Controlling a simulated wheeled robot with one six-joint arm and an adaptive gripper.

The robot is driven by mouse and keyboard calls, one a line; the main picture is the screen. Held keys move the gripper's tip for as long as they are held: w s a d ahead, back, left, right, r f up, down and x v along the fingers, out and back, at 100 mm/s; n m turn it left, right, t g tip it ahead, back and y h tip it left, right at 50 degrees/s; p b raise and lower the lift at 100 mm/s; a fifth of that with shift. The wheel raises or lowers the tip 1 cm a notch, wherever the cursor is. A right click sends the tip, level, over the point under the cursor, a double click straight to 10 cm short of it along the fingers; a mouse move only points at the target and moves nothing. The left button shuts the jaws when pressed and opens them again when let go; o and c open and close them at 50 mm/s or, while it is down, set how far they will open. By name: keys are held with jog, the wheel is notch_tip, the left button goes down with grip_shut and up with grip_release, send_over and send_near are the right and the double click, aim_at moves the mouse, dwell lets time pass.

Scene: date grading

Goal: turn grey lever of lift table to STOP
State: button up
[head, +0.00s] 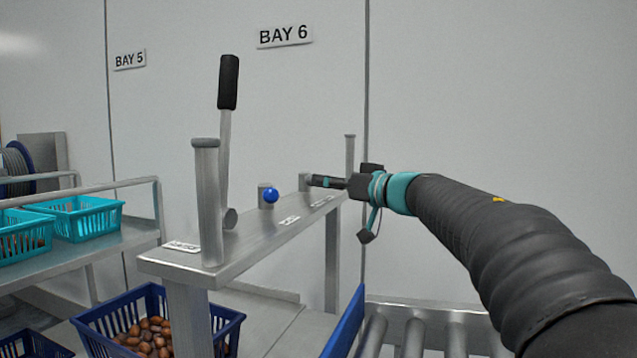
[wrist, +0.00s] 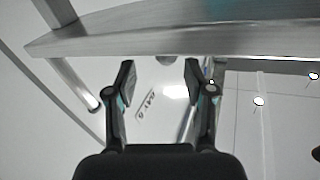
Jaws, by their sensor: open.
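A tall lever with a grey shaft (head: 224,160) and black grip (head: 228,82) stands nearly upright on a grey metal bench (head: 235,252). Small label plates (head: 182,246) lie on the bench top; their text is too small to read. My gripper (head: 318,181) is at the bench's far end, well right of the lever, close to a short grey stub (head: 304,182); contact is unclear. In the wrist view my gripper (wrist: 158,78) is open, with nothing held between its fingers. The lever is not recognisable there.
A blue ball knob (head: 271,196) sits on the bench between lever and gripper. Grey posts (head: 207,200) rise at the bench ends. A blue crate of dates (head: 228,322) stands below, teal baskets (head: 80,218) at left. A roller conveyor (head: 413,338) is at lower right.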

aim_at(319, 196)
jog(key=shift+x, duration=1.85)
jog(key=shift+c, duration=0.2)
grip_shut()
jog(key=shift+s+r, duration=0.1)
